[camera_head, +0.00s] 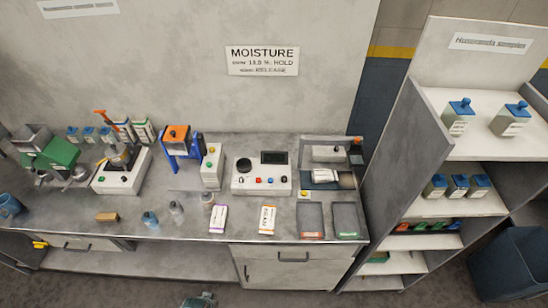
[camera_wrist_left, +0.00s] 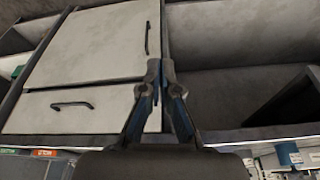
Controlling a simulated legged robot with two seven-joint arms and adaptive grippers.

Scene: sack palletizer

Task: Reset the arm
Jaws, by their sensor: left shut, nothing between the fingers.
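My left gripper (camera_wrist_left: 160,68) shows in the left wrist view with its two fingers brought together at the tips and nothing between them. It points toward the front of the bench's grey cabinet (camera_wrist_left: 85,45), which appears upside down there, with a door and a drawer, each with a dark handle. The gripper seems apart from the cabinet, but the exact gap cannot be told. In the head view a small dark greenish piece shows at the bottom edge, too cut off to identify. My right gripper is in neither view.
The bench (camera_head: 185,226) holds a moisture meter (camera_head: 262,174), an orange and blue device (camera_head: 180,142), a green machine (camera_head: 55,155), bottles, cartons and two trays (camera_head: 311,222). A shelf unit (camera_head: 400,165) stands at right, with a dark bin (camera_head: 510,265) beside it. Floor shows before the bench.

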